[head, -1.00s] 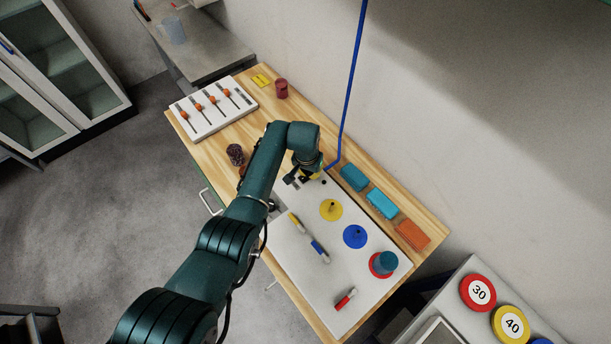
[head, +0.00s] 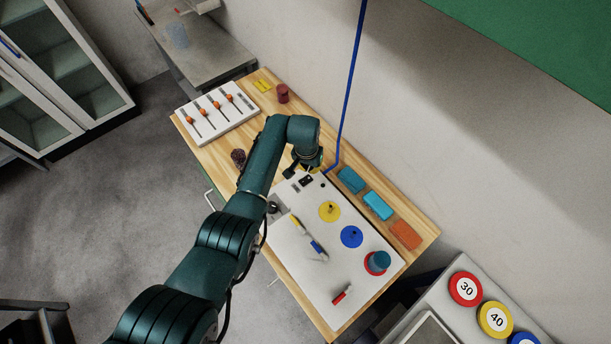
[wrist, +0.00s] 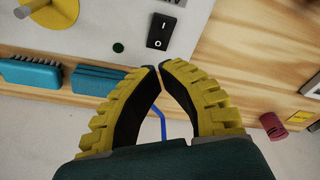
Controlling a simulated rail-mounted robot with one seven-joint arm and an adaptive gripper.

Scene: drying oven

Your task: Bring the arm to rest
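My arm (head: 262,165) reaches over the wooden bench, with its gripper (head: 308,170) above the back left end of the white panel (head: 338,292). In the wrist view my gripper (wrist: 158,68) shows yellow ribbed fingers with black pads. The switch also shows in the head view (head: 306,181).
Teal brushes (head: 378,205) and an orange block (head: 405,235) line the back edge. A slider box (head: 217,112) stands left.

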